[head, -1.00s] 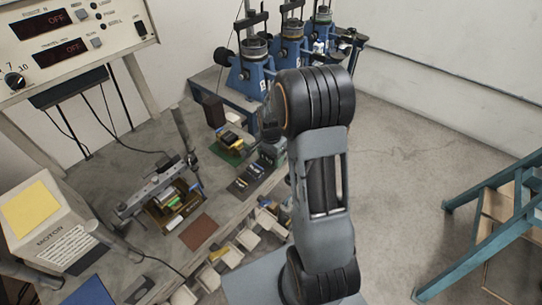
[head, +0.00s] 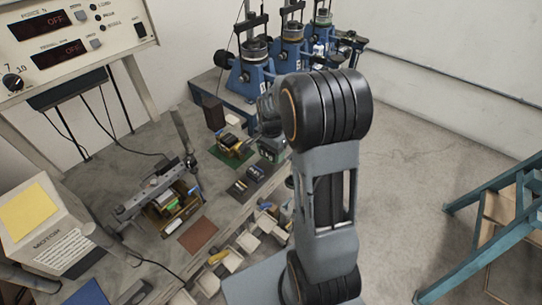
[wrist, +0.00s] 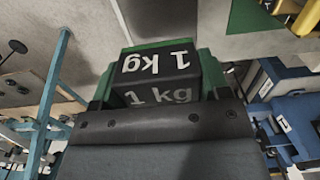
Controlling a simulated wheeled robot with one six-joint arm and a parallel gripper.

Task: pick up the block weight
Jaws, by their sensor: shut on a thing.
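The block weight (wrist: 158,70) is a dark block marked "1 kg" in white. In the wrist view it sits between the green fingers of my gripper (wrist: 157,76), which is shut on it. In the head view my gripper (head: 271,140) is partly hidden behind my arm, by the bench's right edge. The block's lower part is hidden by the gripper in the wrist view. I cannot tell for certain whether the block is clear of the surface below.
A green mat (head: 231,154) with yellow and dark items and a dark tray (head: 250,181) lie nearby on the bench. Several pale bins (head: 247,241) line the front edge. Blue presses (head: 250,72) stand behind. Open floor (head: 410,165) lies right, before a teal frame (head: 487,216).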

